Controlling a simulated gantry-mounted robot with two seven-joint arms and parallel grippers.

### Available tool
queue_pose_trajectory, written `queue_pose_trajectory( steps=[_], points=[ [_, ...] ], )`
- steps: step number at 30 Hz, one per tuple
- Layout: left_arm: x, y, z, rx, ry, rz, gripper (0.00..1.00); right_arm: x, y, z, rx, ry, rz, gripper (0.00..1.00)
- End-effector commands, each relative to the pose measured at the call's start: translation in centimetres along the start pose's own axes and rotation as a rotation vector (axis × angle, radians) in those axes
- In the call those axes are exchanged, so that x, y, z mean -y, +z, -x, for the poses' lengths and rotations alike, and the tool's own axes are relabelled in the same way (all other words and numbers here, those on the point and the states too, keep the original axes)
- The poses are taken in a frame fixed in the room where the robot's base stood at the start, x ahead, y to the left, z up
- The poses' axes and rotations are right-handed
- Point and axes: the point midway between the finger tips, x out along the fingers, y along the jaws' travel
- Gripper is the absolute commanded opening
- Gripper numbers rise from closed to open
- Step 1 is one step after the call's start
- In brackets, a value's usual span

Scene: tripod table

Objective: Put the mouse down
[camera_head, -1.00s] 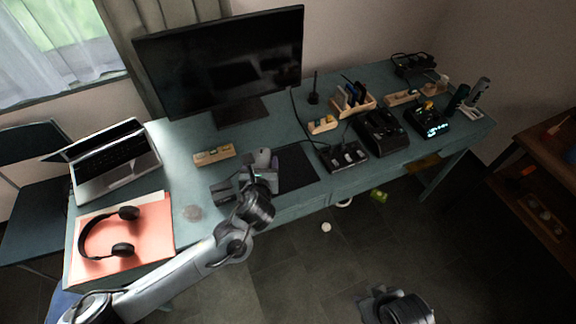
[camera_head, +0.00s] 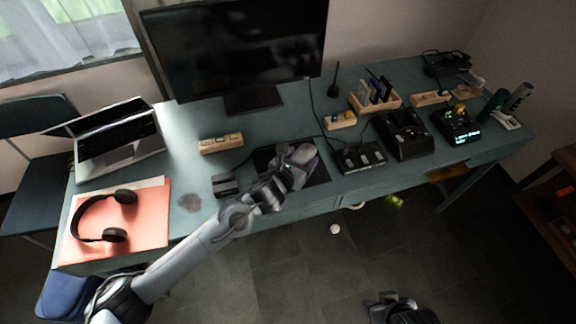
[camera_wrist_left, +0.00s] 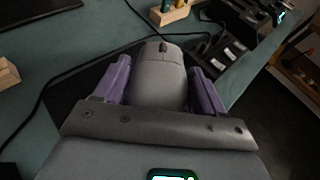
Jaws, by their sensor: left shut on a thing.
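The grey mouse (camera_head: 303,153) is between the fingers of my left gripper (camera_head: 299,163), over the black mouse pad (camera_head: 319,172). In the left wrist view the mouse (camera_wrist_left: 161,72) sits between the two purple fingers of my left gripper (camera_wrist_left: 158,88), which is shut on it. The dark pad (camera_wrist_left: 77,84) shows beneath and around them. I cannot tell whether the mouse touches the pad. My right gripper (camera_head: 386,303) is at the bottom of the head view, away from the table; its fingers are not clear.
A monitor (camera_head: 235,45) stands behind the pad. A black button box (camera_head: 361,158) is just right of the pad, a small dark block (camera_head: 225,185) left of it. Headphones (camera_head: 104,216) and a laptop (camera_head: 118,138) are at left. A cable runs behind the pad.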

Motion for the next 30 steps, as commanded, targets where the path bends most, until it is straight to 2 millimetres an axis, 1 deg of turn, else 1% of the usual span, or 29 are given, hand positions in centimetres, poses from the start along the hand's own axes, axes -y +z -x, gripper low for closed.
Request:
queue_pose_trajectory(
  steps=[1, 3, 6, 9, 15, 17, 21, 24, 30],
  points=[
    [-1.1, -0.7, -0.4, -0.001, 0.004, 0.001, 0.38, 0.0, 0.1, -0.3, -0.001, 0.0, 0.0, 0.43],
    [-2.2, -1.3, -0.7, -0.001, 0.003, 0.001, 0.38, 0.0, 0.1, -0.5, -0.002, 0.0, 0.0, 0.43],
    [-3.4, -1.9, -1.1, -0.001, 0.001, 0.001, 0.38, 0.0, 0.1, -0.7, -0.002, 0.001, 0.0, 0.43],
    [-4.1, -2.2, -1.4, -0.001, 0.001, 0.001, 0.38, 0.0, 0.2, -0.8, -0.002, 0.002, 0.001, 0.43],
    [-4.4, -2.7, -1.6, 0.0, -0.001, 0.001, 0.38, -0.2, 0.3, -1.0, -0.001, 0.008, 0.008, 0.43],
    [-4.4, -3.3, -1.8, -0.001, 0.0, 0.001, 0.38, -0.3, 0.4, -1.2, -0.001, 0.01, 0.01, 0.43],
    [-4.4, -5.0, -2.5, -0.002, 0.0, 0.002, 0.38, -0.3, 0.6, -1.8, -0.001, 0.011, 0.012, 0.43],
    [-4.4, -5.9, -2.9, -0.001, 0.001, 0.002, 0.38, -0.3, 0.6, -2.1, -0.001, 0.01, 0.011, 0.43],
    [-4.4, -5.9, -3.0, 0.001, 0.001, -0.001, 0.38, -0.2, 0.6, -2.0, -0.002, 0.008, 0.009, 0.43]
  ],
)
